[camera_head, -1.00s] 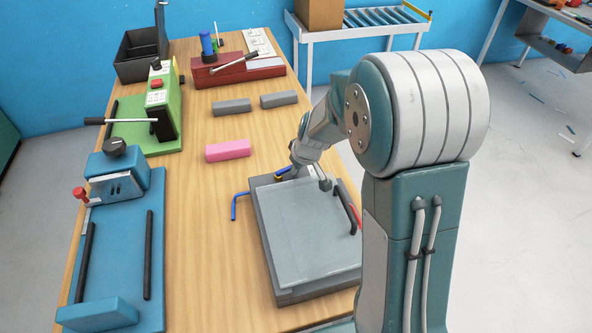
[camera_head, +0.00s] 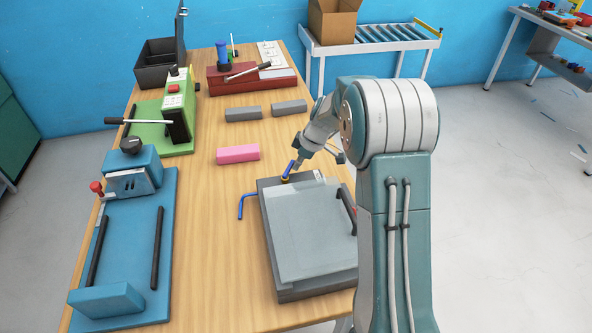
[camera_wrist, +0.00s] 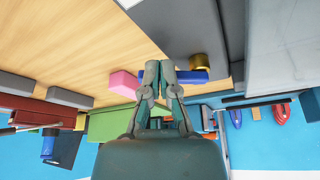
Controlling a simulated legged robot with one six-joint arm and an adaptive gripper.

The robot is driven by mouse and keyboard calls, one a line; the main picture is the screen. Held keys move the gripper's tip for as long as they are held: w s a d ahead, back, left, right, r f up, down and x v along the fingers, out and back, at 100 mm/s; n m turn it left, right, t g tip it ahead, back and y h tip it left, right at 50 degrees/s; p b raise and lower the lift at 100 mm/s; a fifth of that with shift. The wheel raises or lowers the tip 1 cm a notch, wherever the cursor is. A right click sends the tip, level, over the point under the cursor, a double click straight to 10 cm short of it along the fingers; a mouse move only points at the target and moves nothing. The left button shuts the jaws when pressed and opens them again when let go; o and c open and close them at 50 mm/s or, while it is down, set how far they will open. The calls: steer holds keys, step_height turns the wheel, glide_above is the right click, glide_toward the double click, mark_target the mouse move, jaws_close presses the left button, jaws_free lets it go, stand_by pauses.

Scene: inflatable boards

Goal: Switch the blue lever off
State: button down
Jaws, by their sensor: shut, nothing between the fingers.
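The blue lever (camera_head: 289,169) stands tilted at the far left corner of a grey box with a pale flat lid (camera_head: 308,235). In the wrist view the blue lever (camera_wrist: 188,76) lies across behind my fingertips, next to its brass-coloured pivot (camera_wrist: 199,62). My gripper (camera_wrist: 160,66) is shut, its two fingertips together and empty, overlapping the lever's end. I cannot tell whether they touch. In the head view my gripper (camera_head: 297,166) is small and partly hidden beside the lever.
A bent blue rod (camera_head: 241,205) is at the box's left side. A black handle (camera_head: 347,208) is on its right. A pink block (camera_head: 238,153) and grey blocks (camera_head: 243,114) lie beyond. Blue (camera_head: 130,240), green (camera_head: 170,125) and red (camera_head: 252,80) devices line the table.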

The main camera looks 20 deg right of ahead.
steer(key=n, duration=0.1)
steer(key=w+a+n+g, duration=0.1)
steer(key=n, duration=0.1)
steer(key=shift+w+n, duration=0.15)
steer(key=shift+n, duration=0.15)
steer(key=shift+s+a, duration=0.4)
steer(key=shift+s, duration=0.3)
